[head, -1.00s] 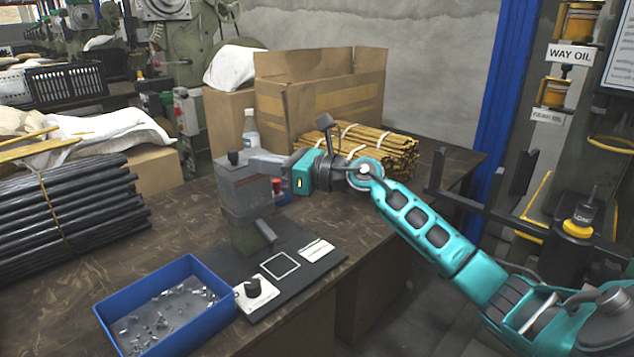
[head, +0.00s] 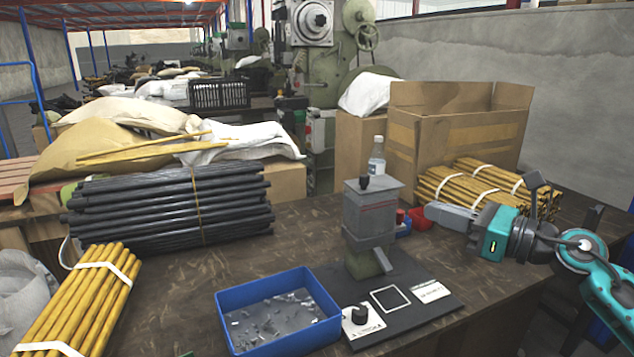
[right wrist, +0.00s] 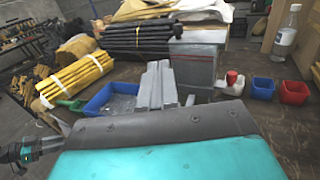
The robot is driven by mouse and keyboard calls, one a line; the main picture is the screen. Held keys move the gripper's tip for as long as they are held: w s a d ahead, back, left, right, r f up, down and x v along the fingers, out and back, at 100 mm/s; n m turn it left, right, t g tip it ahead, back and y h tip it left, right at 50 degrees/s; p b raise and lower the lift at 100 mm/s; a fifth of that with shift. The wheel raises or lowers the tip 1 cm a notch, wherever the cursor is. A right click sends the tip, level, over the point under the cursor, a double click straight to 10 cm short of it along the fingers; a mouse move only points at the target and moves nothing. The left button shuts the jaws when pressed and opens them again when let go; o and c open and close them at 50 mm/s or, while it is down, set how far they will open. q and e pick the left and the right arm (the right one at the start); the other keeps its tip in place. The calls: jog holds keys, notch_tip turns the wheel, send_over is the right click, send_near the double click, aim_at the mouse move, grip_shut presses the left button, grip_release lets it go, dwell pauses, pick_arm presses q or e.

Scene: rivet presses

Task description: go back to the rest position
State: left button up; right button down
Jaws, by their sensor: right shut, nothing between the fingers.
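My right gripper (head: 432,213) is to the right of the grey rivet press (head: 370,217) in the head view, above the bench. The fingers are together and empty, also in the right wrist view (right wrist: 158,75). The press stands upright on a dark base plate (head: 425,312) and also shows in the right wrist view (right wrist: 193,66). My left gripper does not show in the head view.
A blue bin (head: 232,297) of small metal pieces stands left of the press. Red bin (head: 421,218), bottle (head: 377,158), cardboard box (head: 455,135) and yellow rod bundle (head: 450,188) are near my right gripper. Black tubes (head: 165,212) lie left. Bare bench (head: 290,228) lies between.

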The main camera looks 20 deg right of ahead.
jog(key=s+a+f+m+t+h, duration=0.1)
jog(key=s+a+f+m+h, duration=0.15)
jog(key=f+m, duration=0.5)
jog(key=s+a+f+m+t+h, duration=0.1)
jog(key=s+a+f+m+h, duration=0.3)
jog(key=m, duration=0.7)
jog(key=a+f+m+h, duration=0.1)
jog(key=f+m, duration=0.7)
jog(key=m, duration=0.2)
jog(key=s+a+f+m+g, duration=0.6)
jog(key=s+a+f+m, duration=0.4)
jog(key=f+m, duration=0.15)
pick_arm(q)
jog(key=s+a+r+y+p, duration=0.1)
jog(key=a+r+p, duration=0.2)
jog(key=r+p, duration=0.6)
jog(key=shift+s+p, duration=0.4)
jog(key=shift+p, duration=1.95)
pick_arm(e)
notch_tip(320, 180, up, 8)
jog(key=s+d, duration=0.2)
jog(key=shift+r+h, duration=0.2)
jog(key=shift+h, duration=0.25)
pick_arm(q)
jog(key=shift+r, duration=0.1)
pick_arm(e)
jog(key=shift+s, duration=0.1)
